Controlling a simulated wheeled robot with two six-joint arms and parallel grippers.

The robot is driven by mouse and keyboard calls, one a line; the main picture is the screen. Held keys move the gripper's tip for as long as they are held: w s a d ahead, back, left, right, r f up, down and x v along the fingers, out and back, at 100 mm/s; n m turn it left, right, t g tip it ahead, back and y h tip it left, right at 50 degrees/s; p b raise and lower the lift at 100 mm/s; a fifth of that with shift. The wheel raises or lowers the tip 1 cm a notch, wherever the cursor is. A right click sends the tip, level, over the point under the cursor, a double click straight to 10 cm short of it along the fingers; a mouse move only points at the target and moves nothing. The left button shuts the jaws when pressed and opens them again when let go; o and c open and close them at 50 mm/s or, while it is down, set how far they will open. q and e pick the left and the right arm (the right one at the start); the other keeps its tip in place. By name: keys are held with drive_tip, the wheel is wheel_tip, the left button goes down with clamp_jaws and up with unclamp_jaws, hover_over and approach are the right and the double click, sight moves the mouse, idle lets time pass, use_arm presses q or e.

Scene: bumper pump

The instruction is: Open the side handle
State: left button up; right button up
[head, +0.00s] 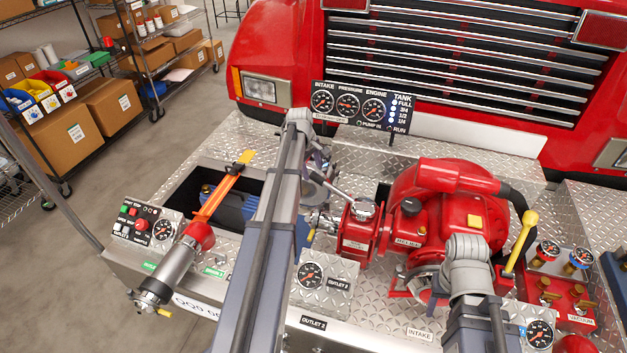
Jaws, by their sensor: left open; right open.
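A yellow-gripped lever (522,240) stands tilted upright at the right side of the red pump (450,205). I cannot tell for certain whether it is the side handle. A silver lever (336,190) also reaches toward the red valve body (358,235) left of the pump. My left gripper (321,222) hangs beyond my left arm, near this valve body, partly hidden and open. I cannot tell whether it touches anything. My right arm's elbow is in front of the pump, left of the yellow lever. My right gripper is hidden behind the arm.
Gauge panels (310,275) line the front edge. A gauge board (360,106) stands behind the pump. Red gauge fittings (563,280) crowd the right.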

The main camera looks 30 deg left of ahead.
sight(314, 174)
use_arm(q)
drive_tip(key=b+x, duration=0.2)
drive_tip(key=x, duration=0.1)
drive_tip(key=shift+f, duration=0.35)
drive_tip(key=shift+w, duration=0.1)
drive_tip(key=shift+r, duration=0.1)
clamp_jaws()
idle(1.0)
